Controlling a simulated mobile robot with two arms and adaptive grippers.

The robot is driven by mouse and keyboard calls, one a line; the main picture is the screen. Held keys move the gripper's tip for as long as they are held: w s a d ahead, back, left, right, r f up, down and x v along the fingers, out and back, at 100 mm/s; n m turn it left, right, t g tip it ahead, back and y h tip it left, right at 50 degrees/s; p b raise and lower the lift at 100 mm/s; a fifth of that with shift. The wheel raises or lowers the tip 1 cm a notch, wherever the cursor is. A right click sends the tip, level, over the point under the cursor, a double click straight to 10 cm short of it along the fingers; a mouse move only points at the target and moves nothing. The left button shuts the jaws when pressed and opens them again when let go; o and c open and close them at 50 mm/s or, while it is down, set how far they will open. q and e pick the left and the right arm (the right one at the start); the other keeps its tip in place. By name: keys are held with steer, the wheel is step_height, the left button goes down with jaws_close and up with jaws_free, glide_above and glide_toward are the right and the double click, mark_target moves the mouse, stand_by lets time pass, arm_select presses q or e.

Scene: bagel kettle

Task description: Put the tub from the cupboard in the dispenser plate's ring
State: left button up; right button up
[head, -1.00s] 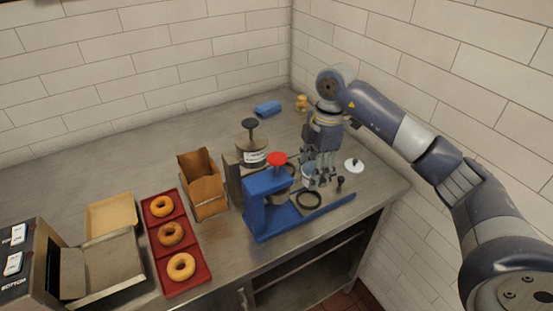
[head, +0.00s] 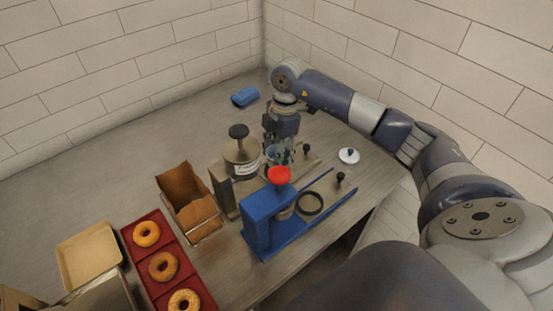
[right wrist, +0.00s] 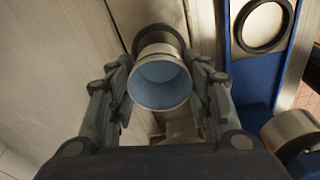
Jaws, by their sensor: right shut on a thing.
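The tub (right wrist: 160,82) is a pale cup with a blue inside, seen mouth-on in the right wrist view. My right gripper (right wrist: 160,95) is shut on it, one finger on each side. In the head view the gripper (head: 279,158) is beside the labelled dispenser hopper (head: 241,165), behind the blue press. A dark ring (right wrist: 150,34) on a pale plate shows just beyond the tub in the wrist view. The tub partly covers this ring, and I cannot tell whether they touch. My left gripper is not in view.
The blue press (head: 262,222) with a red knob and its own black ring (head: 310,203) stands close in front. A white lid (head: 349,155) lies to the right. A paper bag (head: 187,195) and a red doughnut tray (head: 148,262) stand left.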

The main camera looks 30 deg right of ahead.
step_height(320, 180, down, 4)
steer(key=shift+r+p, duration=0.15)
steer(key=shift+p, duration=0.35)
steer(key=o, duration=0.8)
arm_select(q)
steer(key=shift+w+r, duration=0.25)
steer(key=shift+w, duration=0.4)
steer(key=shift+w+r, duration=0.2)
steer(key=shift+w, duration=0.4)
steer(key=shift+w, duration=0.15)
